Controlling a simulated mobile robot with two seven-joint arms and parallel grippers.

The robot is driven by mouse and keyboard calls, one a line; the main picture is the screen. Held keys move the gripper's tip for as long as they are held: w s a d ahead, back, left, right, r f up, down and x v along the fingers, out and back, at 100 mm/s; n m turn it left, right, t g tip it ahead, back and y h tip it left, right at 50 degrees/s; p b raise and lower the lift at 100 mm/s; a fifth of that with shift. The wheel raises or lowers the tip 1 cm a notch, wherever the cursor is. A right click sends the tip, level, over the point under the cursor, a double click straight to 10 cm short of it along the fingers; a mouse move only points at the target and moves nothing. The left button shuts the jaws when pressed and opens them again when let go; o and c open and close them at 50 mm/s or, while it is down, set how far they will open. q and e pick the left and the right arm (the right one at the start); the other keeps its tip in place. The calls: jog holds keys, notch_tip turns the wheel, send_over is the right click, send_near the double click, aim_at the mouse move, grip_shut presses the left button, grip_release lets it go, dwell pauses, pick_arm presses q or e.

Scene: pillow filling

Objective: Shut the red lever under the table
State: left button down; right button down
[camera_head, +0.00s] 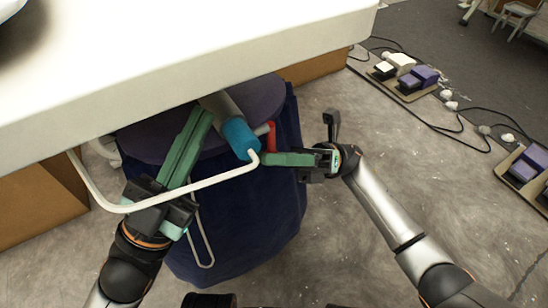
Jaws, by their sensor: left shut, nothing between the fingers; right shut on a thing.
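The red lever (271,135) shows as a short red piece under the table edge, just right of the blue end of a grey pipe (240,137). My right gripper (268,158) comes in from the right, shut on the lever's lower end. The fingers partly cover the lever there. My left gripper (201,118) points up toward the table's underside, left of the pipe. It is shut and empty. The white table (230,70) hides what lies further underneath.
A bent white bar (200,186) runs in front of the pipe and across my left gripper. A dark blue bag (245,215) hangs below. Brown boxes (40,203) stand at the left and behind. Pedals (408,82) and cables lie on the floor at right.

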jog(key=shift+w+r+n+g+h, duration=0.35)
jog(key=shift+n+g, duration=0.25)
jog(key=shift+n, duration=0.3)
jog(key=c, duration=1)
grip_release()
jog(key=o, duration=0.3)
jog(key=shift+f, duration=0.15)
jog(key=shift+o, duration=0.2)
jog(key=shift+f, duration=0.1)
jog(key=v, duration=0.7)
jog(key=shift+d+f, duration=0.1)
